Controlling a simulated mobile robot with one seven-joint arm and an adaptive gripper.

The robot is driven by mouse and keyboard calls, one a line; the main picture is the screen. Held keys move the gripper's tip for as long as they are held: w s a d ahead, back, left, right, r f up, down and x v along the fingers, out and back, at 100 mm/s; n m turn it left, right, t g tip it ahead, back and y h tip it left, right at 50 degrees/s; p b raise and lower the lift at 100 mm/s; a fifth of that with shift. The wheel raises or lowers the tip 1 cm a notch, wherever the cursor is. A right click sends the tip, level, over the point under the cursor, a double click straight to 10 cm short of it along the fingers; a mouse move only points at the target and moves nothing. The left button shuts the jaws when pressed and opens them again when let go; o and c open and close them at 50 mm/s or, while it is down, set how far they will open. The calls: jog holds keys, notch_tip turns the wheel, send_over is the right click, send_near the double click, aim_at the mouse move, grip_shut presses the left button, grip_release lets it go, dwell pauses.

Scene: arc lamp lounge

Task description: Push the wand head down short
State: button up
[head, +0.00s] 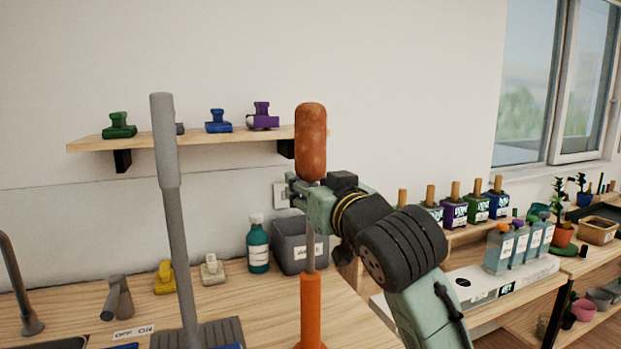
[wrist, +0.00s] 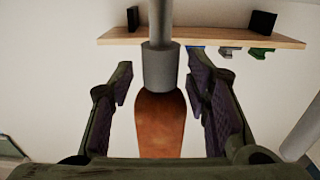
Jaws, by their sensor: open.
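The wand stands upright in the head view, with a rusty-brown rounded head (head: 311,141), a thin grey rod (head: 311,258) and an orange handle (head: 311,308) at the bottom. My gripper (head: 303,194) is just below the head, at the top of the rod. In the wrist view, which is upside down, the brown head (wrist: 160,122) and its grey collar (wrist: 160,67) lie between the two open fingers of my gripper (wrist: 165,85). Gaps show on both sides of the head. My gripper hides the collar in the head view.
A tall grey pole (head: 173,200) stands left of the wand. A wall shelf (head: 90,145) with coloured stamps is behind. A teal bottle (head: 258,245) and grey bin (head: 297,250) stand on the bench behind. Several ink bottles (head: 453,212) are at right. Above the head is clear.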

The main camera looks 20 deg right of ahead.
jog(key=shift+w, duration=0.25)
grip_shut()
dwell(0.5)
